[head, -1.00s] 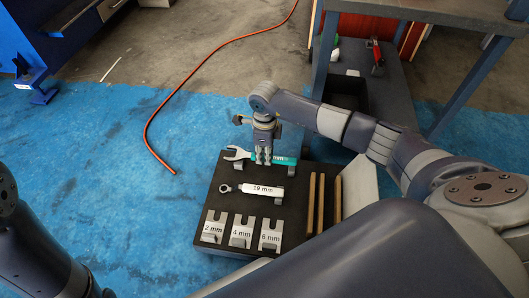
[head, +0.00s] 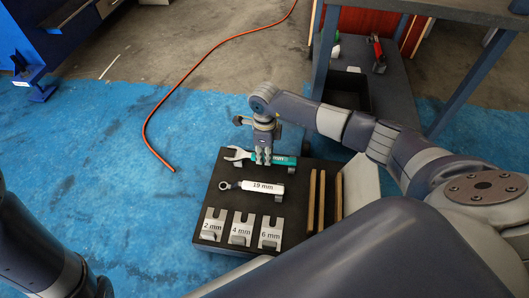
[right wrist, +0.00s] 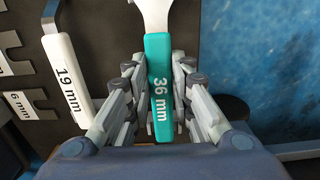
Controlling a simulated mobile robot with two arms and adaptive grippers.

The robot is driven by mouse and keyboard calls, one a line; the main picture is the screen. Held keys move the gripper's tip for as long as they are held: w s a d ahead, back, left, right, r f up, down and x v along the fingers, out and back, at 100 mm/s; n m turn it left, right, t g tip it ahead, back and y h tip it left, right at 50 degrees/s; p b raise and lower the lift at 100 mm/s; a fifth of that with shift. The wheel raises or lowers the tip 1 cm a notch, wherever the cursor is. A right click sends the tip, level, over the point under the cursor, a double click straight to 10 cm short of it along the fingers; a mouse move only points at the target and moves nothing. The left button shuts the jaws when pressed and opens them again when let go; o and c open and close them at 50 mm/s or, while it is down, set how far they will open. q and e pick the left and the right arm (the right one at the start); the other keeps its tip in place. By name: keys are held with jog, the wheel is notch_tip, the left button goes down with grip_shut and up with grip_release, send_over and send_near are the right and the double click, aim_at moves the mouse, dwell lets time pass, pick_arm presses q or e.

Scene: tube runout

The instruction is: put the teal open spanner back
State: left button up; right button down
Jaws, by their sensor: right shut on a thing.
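The teal open spanner (head: 270,157) lies across the far end of the black tool board (head: 213,190), its silver open jaw to the left. Its handle reads 36 mm in the right wrist view (right wrist: 160,88). My right gripper (head: 263,161) is shut on the teal handle, with its fingers on both sides of it (right wrist: 159,110). I cannot tell whether the spanner rests fully on the board. My left arm shows at the left edge of the head view, but its gripper fingers do not show.
A white 19 mm ring spanner (head: 260,187) lies nearer on the board. Grey 2, 4 and 6 mm pieces (head: 241,230) stand at its near end. Upright wooden strips (head: 317,200) stand at the right. An orange hose (head: 150,125) crosses the floor beyond.

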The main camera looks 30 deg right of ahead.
jog(key=c, duration=0.8)
grip_release()
jog(key=shift+c, duration=0.2)
jog(key=shift+r, duration=0.1)
